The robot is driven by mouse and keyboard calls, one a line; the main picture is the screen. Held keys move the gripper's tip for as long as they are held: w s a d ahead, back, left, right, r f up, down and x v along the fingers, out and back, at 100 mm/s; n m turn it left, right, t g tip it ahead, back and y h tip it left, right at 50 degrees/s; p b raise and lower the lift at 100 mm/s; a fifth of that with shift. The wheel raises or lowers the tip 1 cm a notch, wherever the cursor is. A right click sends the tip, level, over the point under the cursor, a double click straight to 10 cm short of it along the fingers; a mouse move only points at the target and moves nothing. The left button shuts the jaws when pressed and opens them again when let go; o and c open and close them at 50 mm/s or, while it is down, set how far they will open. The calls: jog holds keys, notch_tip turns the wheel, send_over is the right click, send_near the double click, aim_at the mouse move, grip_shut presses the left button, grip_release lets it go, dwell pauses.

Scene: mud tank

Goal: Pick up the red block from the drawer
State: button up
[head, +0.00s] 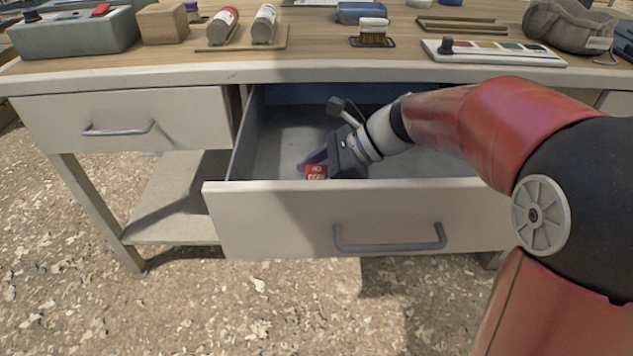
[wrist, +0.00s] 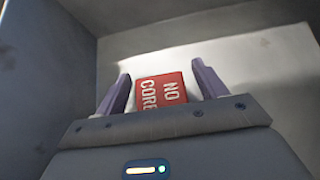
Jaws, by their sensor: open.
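The red block (head: 317,172) lies in the open drawer (head: 310,222), near its front panel. In the wrist view my gripper (wrist: 160,90) is open, with one purple finger on each side of the block. Gaps show between the fingers and the block. The block's lower part is hidden behind the gripper body in the wrist view.
The desk top (head: 330,52) overhangs the back of the drawer. The drawer's front panel has a grey handle (head: 390,245). A shut drawer (head: 130,125) is at left. On the desk stand a grey box (head: 75,38), a wooden block (head: 162,24) and two bottles. The drawer floor around the block looks clear.

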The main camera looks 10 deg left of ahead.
jog(key=shift+a+f, duration=0.1)
jog(key=c, duration=1.1)
jog(key=shift+o, duration=0.2)
